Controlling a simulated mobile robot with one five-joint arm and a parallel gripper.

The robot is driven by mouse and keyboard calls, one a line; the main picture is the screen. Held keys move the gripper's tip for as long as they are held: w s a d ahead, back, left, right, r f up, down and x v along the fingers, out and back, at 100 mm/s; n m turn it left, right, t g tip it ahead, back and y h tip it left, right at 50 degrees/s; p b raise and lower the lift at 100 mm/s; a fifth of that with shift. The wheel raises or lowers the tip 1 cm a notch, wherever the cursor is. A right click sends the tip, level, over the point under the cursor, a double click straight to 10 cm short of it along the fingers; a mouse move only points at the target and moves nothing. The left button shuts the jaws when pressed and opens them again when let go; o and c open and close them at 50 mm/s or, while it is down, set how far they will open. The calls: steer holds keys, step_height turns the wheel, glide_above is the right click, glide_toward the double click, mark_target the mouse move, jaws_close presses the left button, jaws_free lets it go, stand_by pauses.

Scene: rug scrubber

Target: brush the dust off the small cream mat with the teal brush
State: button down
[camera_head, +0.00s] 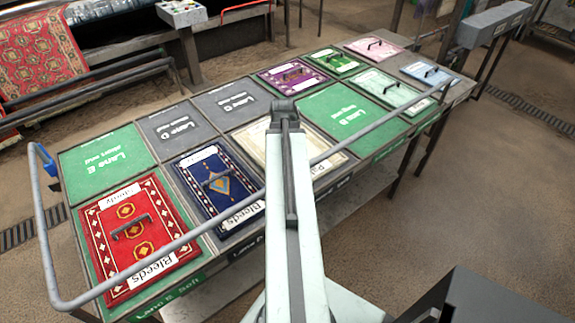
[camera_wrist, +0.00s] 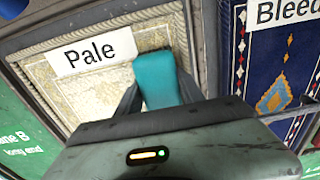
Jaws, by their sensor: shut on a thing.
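The small cream mat (camera_head: 252,145) lies on the table in the head view, partly hidden by my arm. In the wrist view the mat (camera_wrist: 88,98) has a white label reading "Pale" and a speckled, patterned surface; I cannot tell dust from pattern. The teal brush (camera_wrist: 157,78) is between the fingers of my gripper (camera_wrist: 160,92), which is shut on it. The brush shows over the mat's right part, near its border. Its bristle end is hidden, so I cannot tell whether it touches the mat. The brush is not visible in the head view.
A dark blue mat (camera_head: 210,185) labelled "Bleeds" lies beside the cream mat, with a red mat (camera_head: 137,240) further left. Green Lane B (camera_head: 350,113) is on the other side. Several handled small mats lie at the far end. A grey rail (camera_head: 200,232) crosses the near side.

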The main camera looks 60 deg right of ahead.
steer(key=d, duration=0.3)
steer(key=shift+s, duration=0.4)
steer(key=shift+s+d, duration=0.35)
steer(key=shift+d, duration=0.45)
steer(key=shift+s+d, duration=0.35)
steer(key=shift+d, duration=0.45)
steer(key=shift+w+a, duration=0.4)
steer(key=shift+a, duration=0.65)
steer(key=shift+w+a, duration=0.35)
steer(key=shift+a, duration=0.7)
steer(key=shift+w+a, duration=0.4)
steer(key=shift+a, duration=0.65)
steer(key=shift+s+d+f, duration=0.1)
steer(key=shift+s+d, duration=0.15)
steer(key=shift+d, duration=0.45)
steer(key=shift+s+d, duration=0.2)
steer(key=shift+d, duration=0.5)
steer(key=shift+s+d, duration=0.35)
steer(key=shift+d, duration=0.6)
steer(key=shift+s+d, duration=0.3)
steer(key=shift+d, duration=0.6)
step_height(320, 180, up, 6)
steer(key=p, duration=0.6)
steer(key=shift+a+r, duration=0.1)
steer(key=shift+r, duration=0.15)
steer(key=shift+f, duration=0.1)
